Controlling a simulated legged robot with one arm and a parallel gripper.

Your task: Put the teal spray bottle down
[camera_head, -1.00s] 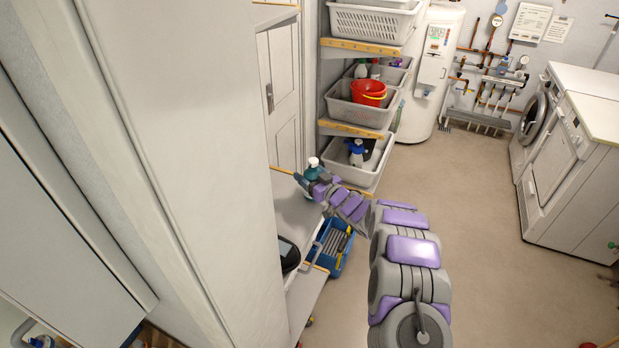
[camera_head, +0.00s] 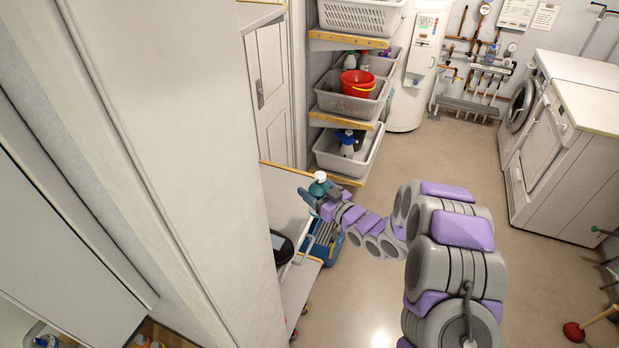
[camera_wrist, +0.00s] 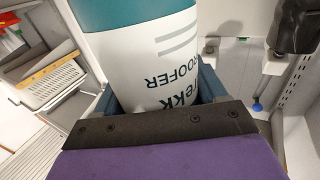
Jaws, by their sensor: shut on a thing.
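The teal spray bottle (camera_head: 319,187) is upright with a white top, at the end of my arm in the head view. In the wrist view the bottle (camera_wrist: 150,55) fills the middle, with a teal upper part and a white label. My gripper (camera_head: 312,200) is shut around the bottle. The gripper also shows in the wrist view (camera_wrist: 155,105), with the bottle between its fingers. The bottle is above or beside the grey cart top (camera_head: 283,205); I cannot tell whether its base touches, as my gripper hides it.
A black object (camera_head: 281,247) lies on the cart, and a blue bin (camera_head: 325,252) sits beside it. Shelves with grey baskets (camera_head: 330,152) stand behind. A tall white panel (camera_head: 170,170) blocks the left. Open floor lies right; a plunger (camera_head: 574,332) stands there.

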